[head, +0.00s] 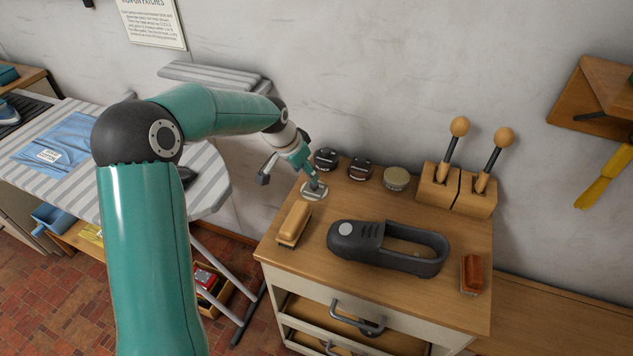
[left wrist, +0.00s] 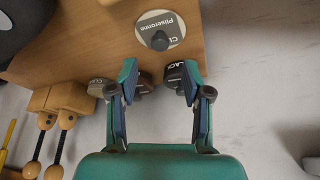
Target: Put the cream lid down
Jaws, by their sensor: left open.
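The cream lid (head: 314,191) is a flat round disc on the wooden cabinet top, near its left edge. In the left wrist view the lid (left wrist: 172,22) shows a printed grey label and a dark knob in its middle. My left gripper (head: 314,181) is just above the lid in the head view and partly covers it. In the left wrist view my left gripper (left wrist: 158,82) has its two fingers apart with nothing between them, and the lid is beyond the fingertips. My right gripper is not in view.
Behind stand two dark tins (head: 326,158) (head: 360,168) and a pale-topped tin (head: 396,179). A wooden-backed brush (head: 294,223) lies in front of the lid. A dark shoe-shaped holder (head: 390,247), a red-brown brush (head: 472,274) and a wooden block with two handled tools (head: 455,190) stand rightward.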

